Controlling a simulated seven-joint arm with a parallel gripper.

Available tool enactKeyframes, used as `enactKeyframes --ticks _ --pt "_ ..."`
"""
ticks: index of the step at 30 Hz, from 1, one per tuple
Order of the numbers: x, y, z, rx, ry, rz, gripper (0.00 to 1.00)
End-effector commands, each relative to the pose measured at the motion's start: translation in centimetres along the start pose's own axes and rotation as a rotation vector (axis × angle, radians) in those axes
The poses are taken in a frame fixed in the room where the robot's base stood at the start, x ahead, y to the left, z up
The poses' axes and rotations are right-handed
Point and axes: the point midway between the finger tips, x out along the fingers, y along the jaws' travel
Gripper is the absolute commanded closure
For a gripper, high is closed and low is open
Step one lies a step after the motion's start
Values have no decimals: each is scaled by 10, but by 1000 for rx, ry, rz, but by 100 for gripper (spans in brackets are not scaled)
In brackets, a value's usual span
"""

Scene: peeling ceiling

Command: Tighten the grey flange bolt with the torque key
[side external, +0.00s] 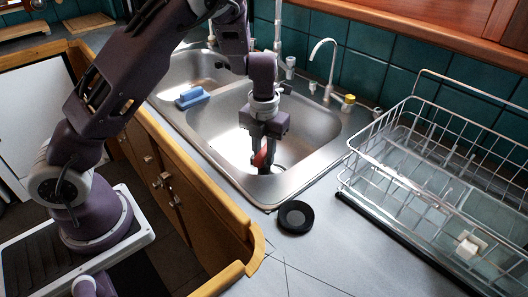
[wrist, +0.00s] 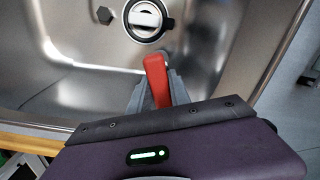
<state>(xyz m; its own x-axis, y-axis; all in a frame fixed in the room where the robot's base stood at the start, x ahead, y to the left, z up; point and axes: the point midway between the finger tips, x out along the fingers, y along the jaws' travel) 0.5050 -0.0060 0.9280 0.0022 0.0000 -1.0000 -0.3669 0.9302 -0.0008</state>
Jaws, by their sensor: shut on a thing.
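My gripper (side external: 264,160) is over the right sink basin, pointing down. In the wrist view its fingers (wrist: 158,92) are shut on a red bar-shaped tool (wrist: 157,80), which looks like the torque key's handle. The red tool also shows between the fingers in the side view (side external: 260,157). Its lower end is hard to make out. A small dark grey hexagonal piece (wrist: 104,15), possibly the flange bolt, is on the basin floor in the wrist view, left of the drain (wrist: 147,20) and apart from the tool. I cannot pick it out in the side view.
The basin's steel rim (side external: 285,196) surrounds my gripper. A black round disc (side external: 296,217) lies on the counter in front. A wire dish rack (side external: 440,160) stands at right, a faucet (side external: 325,65) behind. A blue sponge-like block (side external: 190,97) sits at the left basin.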

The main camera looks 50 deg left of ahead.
Motion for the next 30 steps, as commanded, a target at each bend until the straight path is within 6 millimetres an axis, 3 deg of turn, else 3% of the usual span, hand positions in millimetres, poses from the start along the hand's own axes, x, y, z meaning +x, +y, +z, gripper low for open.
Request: enactKeyframes --ticks 30 --pt "15 0 0 0 1 0 100"
